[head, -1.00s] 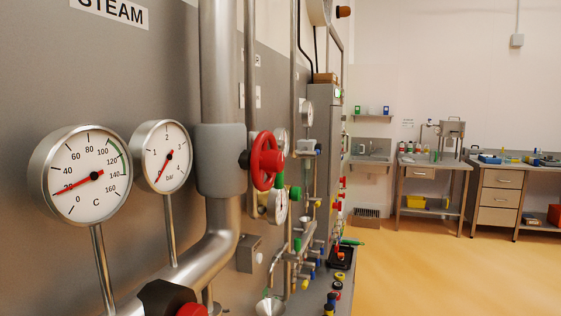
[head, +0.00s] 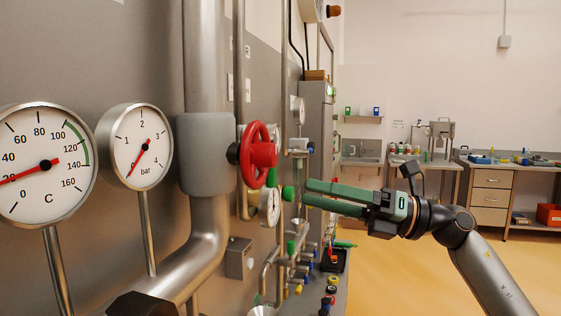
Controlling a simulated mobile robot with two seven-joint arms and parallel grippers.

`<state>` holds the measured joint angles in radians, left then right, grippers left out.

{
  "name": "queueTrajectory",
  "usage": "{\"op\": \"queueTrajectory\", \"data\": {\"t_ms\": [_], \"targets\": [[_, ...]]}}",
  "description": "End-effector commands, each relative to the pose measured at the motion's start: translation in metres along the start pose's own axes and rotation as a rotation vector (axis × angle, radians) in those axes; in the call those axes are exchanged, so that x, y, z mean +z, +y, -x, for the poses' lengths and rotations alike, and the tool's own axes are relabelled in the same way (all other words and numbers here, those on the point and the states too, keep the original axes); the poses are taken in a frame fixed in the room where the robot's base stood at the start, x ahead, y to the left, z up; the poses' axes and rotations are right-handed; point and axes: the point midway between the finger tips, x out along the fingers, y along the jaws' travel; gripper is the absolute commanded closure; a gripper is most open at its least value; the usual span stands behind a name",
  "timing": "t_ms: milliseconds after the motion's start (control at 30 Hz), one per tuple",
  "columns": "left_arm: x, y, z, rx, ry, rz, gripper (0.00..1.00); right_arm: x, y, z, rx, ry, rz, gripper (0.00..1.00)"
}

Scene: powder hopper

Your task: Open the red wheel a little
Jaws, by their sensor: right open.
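The red wheel (head: 263,155) is mounted on a black stem at the grey valve body (head: 206,155) on the wide steel pipe. It is seen nearly edge-on and nothing covers it. My right gripper (head: 306,193) reaches in from the right with dark green fingers pointing left, towards the panel. The jaws are open and empty. In the picture the fingertips are to the right of the wheel and a little below it, apart from it. My left gripper is not in view.
The temperature gauge (head: 45,163) and the pressure gauge (head: 134,146) stand left of the valve. A small green knob (head: 288,193) and thinner pipes are near my fingertips. Lab benches (head: 490,185) stand at the back right, with open orange floor before them.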

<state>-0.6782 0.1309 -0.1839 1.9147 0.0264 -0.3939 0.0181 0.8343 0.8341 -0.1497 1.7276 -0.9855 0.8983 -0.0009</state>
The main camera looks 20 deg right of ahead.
Motion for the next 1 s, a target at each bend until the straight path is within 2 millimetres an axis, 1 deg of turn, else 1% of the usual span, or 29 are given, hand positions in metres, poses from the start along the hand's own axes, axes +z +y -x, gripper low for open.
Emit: {"op": "queueTrajectory", "data": {"t_ms": [33, 100, 200, 333, 467, 567, 900, 1000], "targets": [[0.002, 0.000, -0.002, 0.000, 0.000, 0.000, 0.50, 0.013, 0.014, 0.007, -0.038, 0.029, 0.099, 0.38], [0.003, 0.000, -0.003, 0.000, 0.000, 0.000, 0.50, 0.026, 0.026, 0.017, -0.092, 0.064, 0.202, 0.38], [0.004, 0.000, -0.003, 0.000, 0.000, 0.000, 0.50, 0.040, 0.039, 0.029, -0.156, 0.096, 0.303, 0.38], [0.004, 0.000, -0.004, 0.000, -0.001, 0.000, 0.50, 0.050, 0.048, 0.039, -0.205, 0.114, 0.369, 0.38], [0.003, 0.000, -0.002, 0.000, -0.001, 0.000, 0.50, 0.052, 0.049, 0.037, -0.218, 0.120, 0.384, 0.38], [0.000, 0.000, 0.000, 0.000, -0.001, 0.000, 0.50, 0.052, 0.048, 0.025, -0.215, 0.120, 0.382, 0.38], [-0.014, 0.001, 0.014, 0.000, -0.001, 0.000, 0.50, 0.047, 0.033, -0.042, -0.212, 0.120, 0.379, 0.38], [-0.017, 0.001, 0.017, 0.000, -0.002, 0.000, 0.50, 0.046, 0.029, -0.058, -0.213, 0.119, 0.381, 0.38]]}}
